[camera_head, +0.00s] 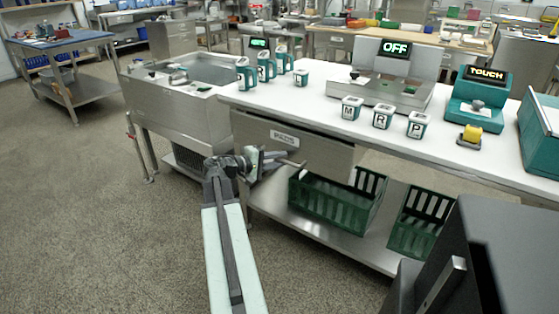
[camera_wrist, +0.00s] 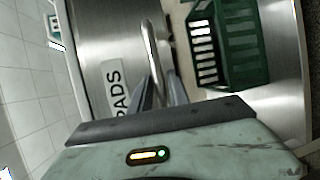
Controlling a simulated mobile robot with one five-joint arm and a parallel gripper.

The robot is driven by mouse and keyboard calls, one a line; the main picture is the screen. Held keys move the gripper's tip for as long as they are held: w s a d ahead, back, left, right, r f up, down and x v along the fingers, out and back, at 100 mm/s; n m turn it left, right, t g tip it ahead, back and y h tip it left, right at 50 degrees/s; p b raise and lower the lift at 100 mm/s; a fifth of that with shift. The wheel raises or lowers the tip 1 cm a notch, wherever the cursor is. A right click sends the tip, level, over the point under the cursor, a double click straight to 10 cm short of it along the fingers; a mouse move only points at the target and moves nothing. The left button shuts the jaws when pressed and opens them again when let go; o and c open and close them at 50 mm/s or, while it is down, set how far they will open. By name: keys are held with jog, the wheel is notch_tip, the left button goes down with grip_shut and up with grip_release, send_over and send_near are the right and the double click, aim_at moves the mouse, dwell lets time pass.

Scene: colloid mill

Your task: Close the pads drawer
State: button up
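The pads drawer (camera_head: 318,153) is a steel front with a white PADS label, under the white-topped bench. Its front also fills the left middle of the wrist view (camera_wrist: 100,35), with the label turned sideways. How far it stands out is hard to tell. Its bar handle (camera_head: 292,163) runs across the front and shows as a curved metal bar in the wrist view (camera_wrist: 152,45). My gripper (camera_head: 262,160) is at the handle, left of the drawer's middle. In the wrist view its fingers (camera_wrist: 162,90) stand apart on either side of the bar; contact is unclear.
Green crates (camera_head: 335,205) sit on the lower shelf (camera_head: 300,222) below the drawer. A steel sink unit (camera_head: 180,100) stands left of the bench. Lettered cups (camera_head: 382,115) and machines stand on the bench top. A dark box (camera_head: 490,255) is at the lower right. Floor at left is clear.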

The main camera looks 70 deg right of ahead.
grip_shut()
dwell(1.3)
